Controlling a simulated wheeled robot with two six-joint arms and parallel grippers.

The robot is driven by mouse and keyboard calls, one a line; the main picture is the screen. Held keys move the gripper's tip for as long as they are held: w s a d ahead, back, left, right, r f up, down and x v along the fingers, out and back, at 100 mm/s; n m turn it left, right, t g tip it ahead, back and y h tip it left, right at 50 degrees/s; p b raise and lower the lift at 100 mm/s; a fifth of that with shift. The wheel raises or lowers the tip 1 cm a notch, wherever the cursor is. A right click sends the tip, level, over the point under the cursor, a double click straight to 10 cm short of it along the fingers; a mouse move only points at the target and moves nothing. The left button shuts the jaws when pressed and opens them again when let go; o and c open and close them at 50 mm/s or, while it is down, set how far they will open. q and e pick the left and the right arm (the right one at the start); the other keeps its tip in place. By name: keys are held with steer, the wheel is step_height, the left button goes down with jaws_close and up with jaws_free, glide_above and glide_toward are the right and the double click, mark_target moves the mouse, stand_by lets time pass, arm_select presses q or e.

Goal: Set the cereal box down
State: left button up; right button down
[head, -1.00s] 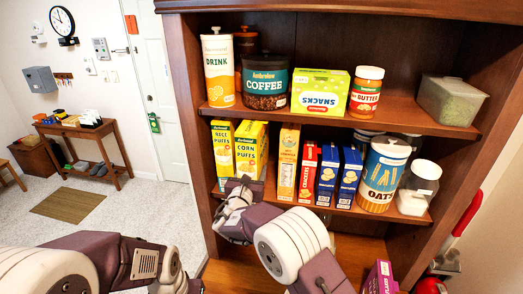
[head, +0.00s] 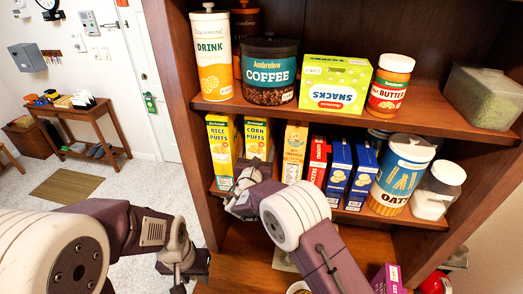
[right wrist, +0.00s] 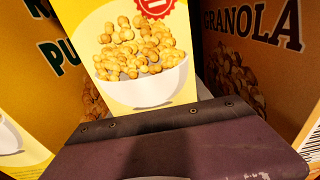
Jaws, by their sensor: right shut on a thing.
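The yellow Corn Puffs box (head: 257,138) stands on the middle shelf (head: 345,212), between the Rice Puffs box (head: 221,140) and the Granola box (head: 293,152). My right gripper (head: 250,180) is at its lower front, shut on it. In the right wrist view the box front (right wrist: 145,50) with its bowl picture rises behind my gripper, with Granola (right wrist: 255,50) at right and Rice Puffs (right wrist: 50,60) at left. The gripper hides the box's lower part; contact with the shelf cannot be seen. My left gripper (head: 190,266) hangs low at left, with nothing visible in it.
Right of Granola stand a red box (head: 318,160), blue boxes (head: 338,170), an oats canister (head: 403,172) and a white-filled jar (head: 437,190). The upper shelf (head: 345,120) is close above the cereal boxes. The hutch's left side wall (head: 178,110) is near Rice Puffs.

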steer(key=c, duration=0.9)
jaws_free()
steer(key=shift+s+f, duration=0.35)
steer(key=shift+s, duration=0.15)
steer(key=o, duration=0.4)
steer(key=s, duration=0.1)
steer(key=s+r, duration=0.1)
steer(key=shift+s+a+r, duration=0.1)
steer(key=shift+s+r, duration=0.2)
steer(key=shift+s, duration=0.05)
steer(key=shift+w+f, duration=0.2)
steer(key=shift+w, duration=0.1)
arm_select(q)
steer(key=f+b, duration=0.1)
steer(key=s+f+b, duration=0.1)
steer(key=b, duration=0.1)
steer(key=s+f+b, duration=0.1)
steer(key=f, duration=0.1)
steer(key=shift+f+b, duration=0.1)
steer(key=shift+b, duration=0.2)
arm_select(e)
glide_toward(260, 156)
steer(key=w+f, duration=0.1)
steer(key=f, duration=0.1)
steer(key=w+f, duration=0.1)
steer(key=w, duration=0.1)
steer(key=shift+a+f, duration=0.15)
steer(key=shift+f, duration=0.25)
arm_select(q)
steer(key=shift+s, duration=0.1)
